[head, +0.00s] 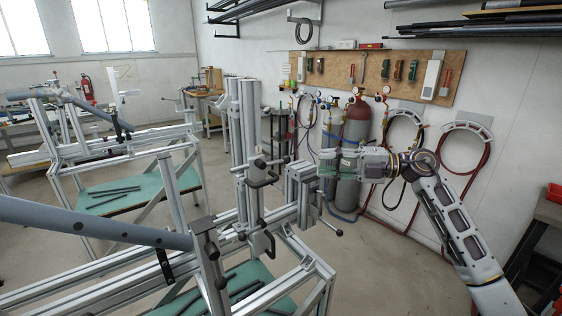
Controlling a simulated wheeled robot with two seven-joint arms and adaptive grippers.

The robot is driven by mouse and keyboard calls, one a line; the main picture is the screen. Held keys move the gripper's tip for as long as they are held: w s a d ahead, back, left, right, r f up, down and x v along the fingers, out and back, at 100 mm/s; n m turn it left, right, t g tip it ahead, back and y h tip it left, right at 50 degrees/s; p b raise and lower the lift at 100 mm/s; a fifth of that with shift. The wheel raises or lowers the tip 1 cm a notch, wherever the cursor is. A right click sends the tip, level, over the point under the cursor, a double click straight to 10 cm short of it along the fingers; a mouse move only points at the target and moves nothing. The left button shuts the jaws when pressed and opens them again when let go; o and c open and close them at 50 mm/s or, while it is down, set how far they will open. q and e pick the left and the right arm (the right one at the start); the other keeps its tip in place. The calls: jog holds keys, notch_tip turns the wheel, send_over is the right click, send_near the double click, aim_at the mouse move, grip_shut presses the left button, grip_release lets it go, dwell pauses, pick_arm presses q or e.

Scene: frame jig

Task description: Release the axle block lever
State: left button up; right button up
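The axle block (300,183) appears to be the grey metal block on the right end of the near jig's rail. A thin lever (331,228) with a dark ball knob sticks out low to its right. I cannot tell for certain whether this is the axle block lever. My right gripper (322,163) points left, just right of the block's top and above the ball-knob lever. It appears apart from the lever and holds nothing that I can make out. Its finger gap is too small to judge. My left gripper is not in view.
A silver upright (244,125) and a dark clamp (262,173) stand left of the block. A blue-grey tube (95,226) crosses the near jig. Gas cylinders (355,130) and hoses are behind my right gripper. The floor (385,265) right of the jig is clear.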

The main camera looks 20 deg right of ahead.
aim_at(288, 161)
jog(key=p+x, duration=0.2)
jog(key=x, duration=0.8)
jog(key=shift+w+a+r, duration=0.1)
jog(key=shift+a, duration=0.05)
jog(key=shift+x, duration=0.95)
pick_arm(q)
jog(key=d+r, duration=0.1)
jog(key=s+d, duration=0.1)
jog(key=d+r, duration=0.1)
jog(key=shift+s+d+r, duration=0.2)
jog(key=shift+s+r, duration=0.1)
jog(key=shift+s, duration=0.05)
pick_arm(e)
jog(key=shift+a, duration=0.15)
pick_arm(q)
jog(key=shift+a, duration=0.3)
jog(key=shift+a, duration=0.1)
pick_arm(e)
grip_shut()
jog(key=shift+w, duration=0.1)
